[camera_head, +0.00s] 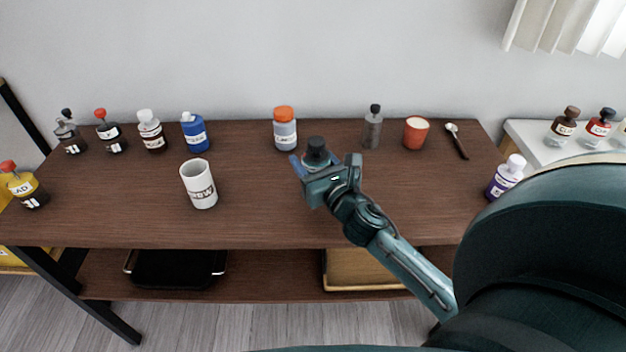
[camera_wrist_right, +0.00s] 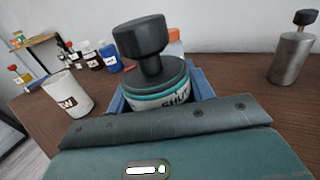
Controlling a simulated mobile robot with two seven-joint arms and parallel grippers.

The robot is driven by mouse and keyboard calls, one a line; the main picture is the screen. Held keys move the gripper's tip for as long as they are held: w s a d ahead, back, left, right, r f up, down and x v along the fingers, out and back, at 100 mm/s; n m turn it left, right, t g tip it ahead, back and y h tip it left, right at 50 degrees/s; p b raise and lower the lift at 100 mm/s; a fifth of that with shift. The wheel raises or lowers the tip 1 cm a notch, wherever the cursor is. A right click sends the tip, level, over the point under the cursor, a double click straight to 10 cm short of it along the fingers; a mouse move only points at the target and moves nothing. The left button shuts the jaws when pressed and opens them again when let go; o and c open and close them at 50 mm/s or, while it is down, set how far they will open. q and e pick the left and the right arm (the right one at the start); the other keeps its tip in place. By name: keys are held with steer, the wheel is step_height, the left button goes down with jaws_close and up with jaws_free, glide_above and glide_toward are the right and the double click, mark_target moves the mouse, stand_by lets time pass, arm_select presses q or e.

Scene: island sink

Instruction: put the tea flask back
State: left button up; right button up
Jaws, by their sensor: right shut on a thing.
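My right gripper (camera_head: 317,168) is shut on the tea flask (camera_head: 316,150), over the middle of the brown table. The flask has a dark knobbed cap and a teal rim. In the right wrist view the flask (camera_wrist_right: 150,65) stands between the jaws (camera_wrist_right: 160,100), and its white label shows letters like "SHU". The gripper hides its lower part, so I cannot tell whether its base touches the table. My left gripper is not in view.
The brown table (camera_head: 255,215) holds a row of bottles along its back. An orange-capped bottle (camera_head: 285,130) is left of the gripper; a grey bottle (camera_head: 373,130) and orange cup (camera_head: 416,133) are right. A white mug (camera_head: 199,184) stands left. The front middle is clear.

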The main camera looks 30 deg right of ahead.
step_height(320, 180, down, 4)
steer(key=shift+r+b, duration=0.2)
steer(key=shift+b, duration=0.5)
steer(key=shift+f, duration=0.3)
steer(key=o, duration=0.9)
steer(key=shift+o, duration=0.7)
